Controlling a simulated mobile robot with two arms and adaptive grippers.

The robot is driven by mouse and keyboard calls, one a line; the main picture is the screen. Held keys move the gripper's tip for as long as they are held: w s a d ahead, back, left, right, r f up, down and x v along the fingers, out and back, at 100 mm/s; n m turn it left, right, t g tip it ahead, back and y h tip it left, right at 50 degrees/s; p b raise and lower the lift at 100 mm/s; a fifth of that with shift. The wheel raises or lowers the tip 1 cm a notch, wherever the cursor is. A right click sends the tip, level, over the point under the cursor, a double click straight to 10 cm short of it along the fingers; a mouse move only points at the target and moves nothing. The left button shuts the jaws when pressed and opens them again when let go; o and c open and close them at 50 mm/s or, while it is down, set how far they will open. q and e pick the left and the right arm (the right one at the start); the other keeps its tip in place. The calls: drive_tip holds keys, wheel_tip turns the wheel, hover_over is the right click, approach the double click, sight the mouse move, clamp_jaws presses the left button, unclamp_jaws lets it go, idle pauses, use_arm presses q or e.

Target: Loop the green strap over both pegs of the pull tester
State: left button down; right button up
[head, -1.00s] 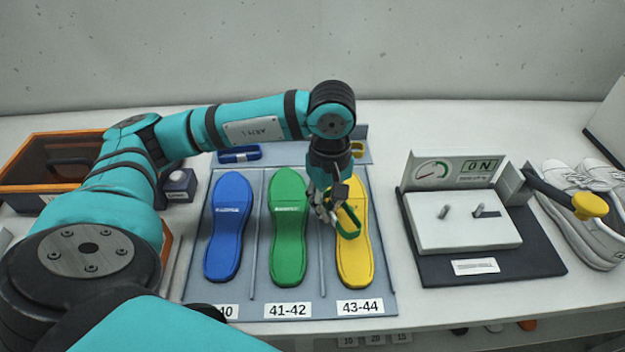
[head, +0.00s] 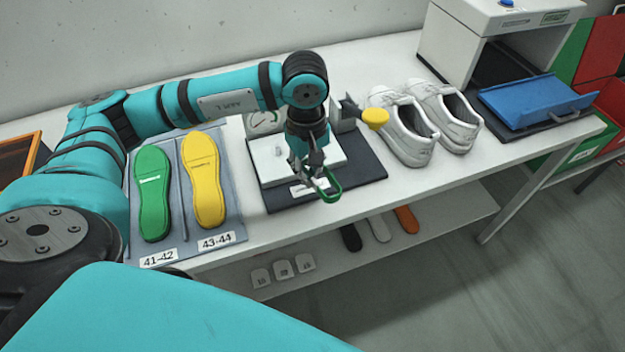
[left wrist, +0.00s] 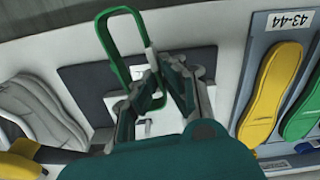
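My left gripper (head: 314,176) is shut on the green strap (head: 333,189), a closed loop, above the front edge of the pull tester. The pull tester (head: 268,171) has a pale block on a dark base and a yellow-knobbed lever (head: 374,117). One small peg (head: 279,151) shows on the block; my gripper hides the area of the other. The strap is apart from that peg. My right gripper is not in view.
Green (head: 153,195) and yellow (head: 204,180) insoles lie on a grey mat left of the tester. White shoes (head: 402,128) stand to its right, then a white machine with a blue tray (head: 535,100). The table's front edge is close below the strap.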

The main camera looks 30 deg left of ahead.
use_arm(q)
drive_tip(key=w+a+r+n+p, duration=0.55)
drive_tip(key=a+n+p, duration=0.35)
drive_tip(key=n, duration=0.7)
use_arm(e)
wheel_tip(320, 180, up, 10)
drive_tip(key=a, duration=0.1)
use_arm(q)
drive_tip(key=shift+w+a+f+b, duration=0.1)
drive_tip(key=shift+w+f+b, duration=0.15)
drive_tip(key=shift+f+b, duration=1.05)
drive_tip(key=shift+w+f+b, duration=0.2)
drive_tip(key=shift+f+b, duration=0.45)
drive_tip(key=shift+f, duration=1.2)
drive_tip(key=shift+f+b, duration=1.7)
drive_tip(key=shift+f, duration=0.2)
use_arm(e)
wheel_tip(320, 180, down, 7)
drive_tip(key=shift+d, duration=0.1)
use_arm(q)
drive_tip(key=c, duration=1.4)
unclamp_jaws()
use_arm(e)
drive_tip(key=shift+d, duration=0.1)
